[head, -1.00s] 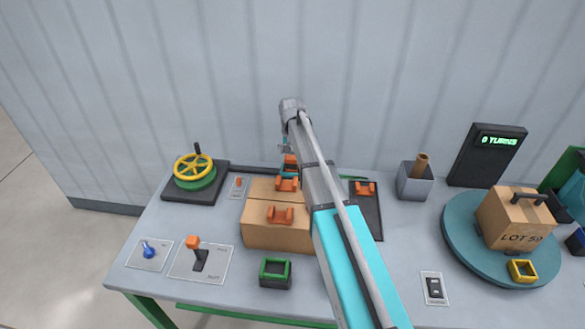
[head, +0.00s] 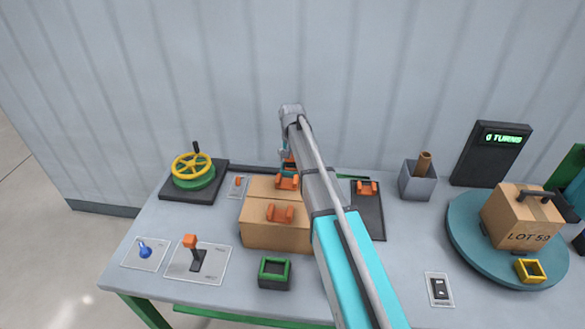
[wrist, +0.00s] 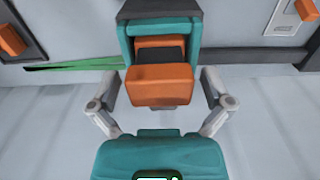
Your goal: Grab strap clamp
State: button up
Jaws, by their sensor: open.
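An orange block with a dark band sits in a teal housing (wrist: 125,45) straight ahead in the wrist view; it looks like the strap clamp (wrist: 160,86), though I cannot be sure. My gripper (wrist: 159,78) is open, with one finger on each side of the orange block and gaps showing on both sides. In the head view the orange and teal piece (head: 289,166) shows partly behind my arm, at the back of the cardboard box (head: 270,236). My fingers are mostly hidden there.
A dark mat (head: 371,222) with an orange piece lies right of the box. A yellow handwheel (head: 192,167), lever plate (head: 197,262) and green-rimmed cup (head: 274,272) stand left and in front. A turntable (head: 470,245) carries another box (head: 517,215). The corrugated wall is close behind.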

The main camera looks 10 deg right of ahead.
jog(key=shift+f+b, duration=0.55)
jog(key=shift+f, duration=0.35)
jog(key=c, duration=1.2)
jog(key=shift+r, duration=0.2)
notch_tip(320, 180, up, 2)
jog(key=shift+r+p, duration=0.1)
jog(key=shift+p, duration=1.15)
jog(key=s+d+r+p, duration=0.1)
jog(key=s+r+p, duration=0.2)
jog(key=s, duration=0.1)
jog(key=s+d+r+p, duration=0.1)
jog(key=s+r+p, duration=0.3)
jog(key=s, duration=0.1)
jog(key=s+d+r+p, duration=0.1)
jog(key=s+r+p, duration=0.2)
jog(key=s, duration=0.1)
jog(key=shift+s+d+r, duration=0.2)
jog(key=shift+s+r, duration=0.05)
jog(key=shift+s, duration=0.05)
